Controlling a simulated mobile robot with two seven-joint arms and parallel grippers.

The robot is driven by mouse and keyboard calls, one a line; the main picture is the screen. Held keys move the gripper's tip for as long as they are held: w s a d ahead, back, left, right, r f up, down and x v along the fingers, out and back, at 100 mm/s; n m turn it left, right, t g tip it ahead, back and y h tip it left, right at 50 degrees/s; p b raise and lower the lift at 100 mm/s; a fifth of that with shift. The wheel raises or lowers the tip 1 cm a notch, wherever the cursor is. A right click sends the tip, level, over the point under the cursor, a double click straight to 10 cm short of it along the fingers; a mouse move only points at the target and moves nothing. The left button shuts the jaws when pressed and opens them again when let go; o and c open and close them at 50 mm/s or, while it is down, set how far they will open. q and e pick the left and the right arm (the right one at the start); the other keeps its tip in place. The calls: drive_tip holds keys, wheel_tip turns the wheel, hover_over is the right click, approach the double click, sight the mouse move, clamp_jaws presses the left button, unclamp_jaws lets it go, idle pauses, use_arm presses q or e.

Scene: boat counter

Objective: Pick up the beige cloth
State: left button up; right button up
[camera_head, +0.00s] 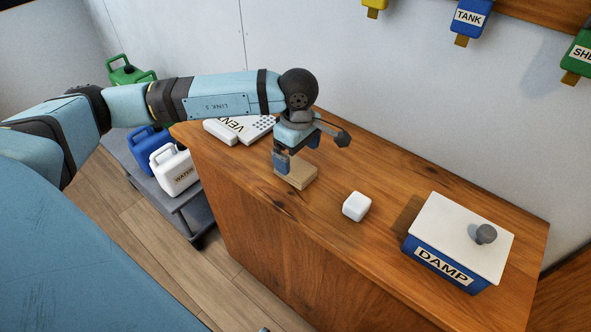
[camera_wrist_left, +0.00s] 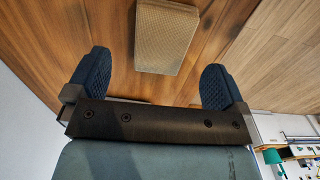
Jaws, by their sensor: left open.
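The beige cloth (camera_head: 298,179) is a small folded block lying on the wooden counter, left of the white cube. It also shows in the left wrist view (camera_wrist_left: 166,40), at the top middle. My left gripper (camera_head: 297,155) is open and empty, pointing down just above the cloth and hiding part of it. In the left wrist view its two blue fingertips (camera_wrist_left: 155,80) stand wide apart, with the cloth between their lines and beyond the tips. No contact shows. My right gripper does not show.
A white cube (camera_head: 357,206) and a blue DAMP box (camera_head: 440,262) with a white knobbed lid stand to the right on the counter (camera_head: 330,245). A white VENT item (camera_head: 246,129) lies behind left. Jugs (camera_head: 176,170) stand on a low shelf at left.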

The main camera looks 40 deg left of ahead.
sight(295, 167)
use_arm(q)
drive_tip(key=f, duration=0.5)
drive_tip(key=shift+s+a+f, duration=0.1)
drive_tip(key=shift+a, duration=0.1)
drive_tip(key=shift+c, duration=0.5)
drive_tip(key=c, duration=1)
wheel_tip(295, 167, up, 20)
drive_tip(key=shift+r+p, duration=0.1)
drive_tip(key=shift+p, duration=0.3)
